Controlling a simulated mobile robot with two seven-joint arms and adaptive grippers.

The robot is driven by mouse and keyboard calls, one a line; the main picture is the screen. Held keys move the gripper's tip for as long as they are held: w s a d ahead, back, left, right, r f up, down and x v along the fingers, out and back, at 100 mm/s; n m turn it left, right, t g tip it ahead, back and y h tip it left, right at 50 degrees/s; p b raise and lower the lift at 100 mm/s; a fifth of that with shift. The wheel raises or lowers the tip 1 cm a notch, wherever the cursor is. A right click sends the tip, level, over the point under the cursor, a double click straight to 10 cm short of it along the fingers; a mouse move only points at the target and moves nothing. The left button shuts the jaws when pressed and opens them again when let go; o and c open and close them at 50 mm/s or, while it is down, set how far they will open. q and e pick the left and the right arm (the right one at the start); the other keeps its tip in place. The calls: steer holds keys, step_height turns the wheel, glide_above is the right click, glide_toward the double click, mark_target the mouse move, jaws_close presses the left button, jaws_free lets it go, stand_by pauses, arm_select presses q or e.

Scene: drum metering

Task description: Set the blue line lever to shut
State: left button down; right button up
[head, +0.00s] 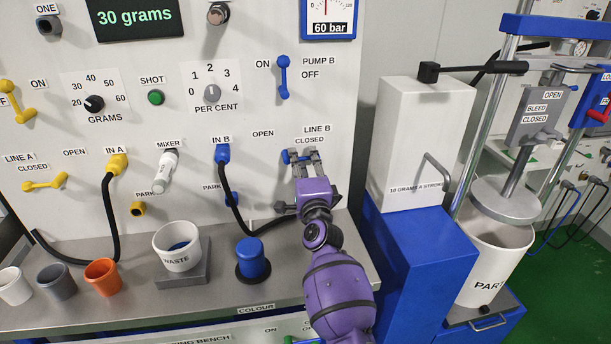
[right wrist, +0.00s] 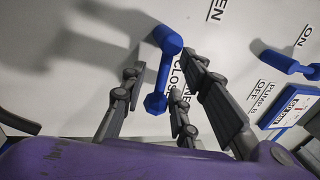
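The blue LINE B lever (head: 286,157) is on the panel. It lies sideways, with its handle end to the left, toward OPEN. In the right wrist view the lever (right wrist: 163,70) runs between my right gripper's spread fingers. The handle end is close to one fingertip; I cannot tell whether they touch. My right gripper (head: 304,160) is open in front of the panel and hides the lever's right part in the head view. The fingers also show in the right wrist view (right wrist: 158,75). My left gripper is not in view.
The blue PUMP B lever (head: 283,77) is above, on the same panel. A black hose hangs from the blue IN B fitting (head: 222,154) to the left. A white dispenser (head: 420,140) stands at right.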

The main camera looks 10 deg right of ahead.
steer(key=s+f, duration=0.2)
steer(key=s, duration=0.8)
steer(key=shift+s, duration=0.4)
steer(key=shift+a+f, duration=0.1)
steer(key=shift+f, duration=0.05)
